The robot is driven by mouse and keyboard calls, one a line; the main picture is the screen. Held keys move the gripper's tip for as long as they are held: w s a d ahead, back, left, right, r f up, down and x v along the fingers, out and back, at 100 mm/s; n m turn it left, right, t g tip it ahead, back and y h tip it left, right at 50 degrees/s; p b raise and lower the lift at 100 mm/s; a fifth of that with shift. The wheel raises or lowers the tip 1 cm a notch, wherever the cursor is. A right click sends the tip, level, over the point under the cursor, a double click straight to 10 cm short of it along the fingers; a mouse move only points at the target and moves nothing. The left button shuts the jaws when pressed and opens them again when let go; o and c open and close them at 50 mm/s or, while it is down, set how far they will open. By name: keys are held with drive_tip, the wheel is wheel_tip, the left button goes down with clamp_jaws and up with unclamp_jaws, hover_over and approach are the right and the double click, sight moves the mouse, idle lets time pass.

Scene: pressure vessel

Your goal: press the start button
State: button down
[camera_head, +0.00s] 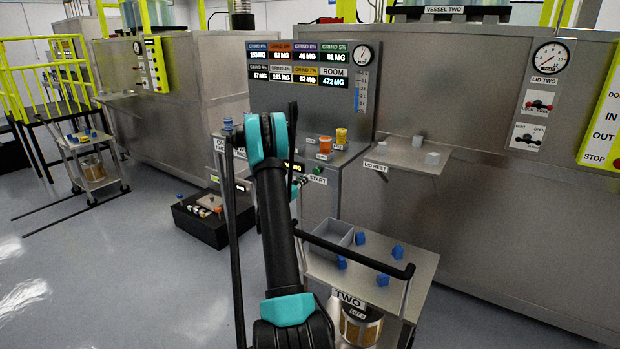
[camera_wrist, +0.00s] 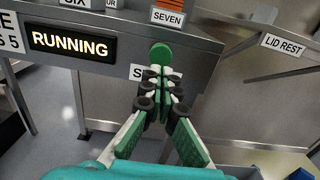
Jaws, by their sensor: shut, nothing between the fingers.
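The start button is a round green button (camera_wrist: 161,55) on the front face of the grey console (camera_wrist: 215,45). In the head view the green button (camera_head: 318,170) shows above its START label (camera_head: 318,181). My gripper (camera_wrist: 161,76) is shut and empty, and its fingertips point at the panel just below the button in the wrist view. They cover most of the START label there. I cannot tell whether the fingertips touch the panel. A lit display (camera_wrist: 73,43) left of the button reads RUNNING. In the head view my arm hides part of the console.
A shelf marked LID REST (camera_head: 405,155) juts out right of the console. Below it stands a cart (camera_head: 400,300) with a grey tray and several blue pieces. A dark box (camera_head: 200,225) sits on the floor to the left. Open floor lies at the left.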

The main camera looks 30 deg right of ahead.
drive_tip(key=v, duration=0.6)
drive_tip(key=shift+a, duration=0.2)
drive_tip(key=s+a+r+m+g+y, duration=0.1)
drive_tip(key=s+a+r+m+y, duration=0.2)
drive_tip(key=s+a+m+y, duration=0.75)
drive_tip(key=s+a+f+m+y, duration=0.2)
drive_tip(key=s+a+m, duration=0.2)
drive_tip(key=s+a, duration=0.5)
drive_tip(key=s+a+f+m+g+y, duration=0.1)
drive_tip(key=s+a+m, duration=0.3)
drive_tip(key=s+a, duration=0.5)
drive_tip(key=s+a+f+m+y, duration=0.3)
drive_tip(key=s+a, duration=0.6)
drive_tip(key=a, duration=0.3)
drive_tip(key=shift+m+g, duration=0.4)
drive_tip(key=shift+m, duration=0.15)
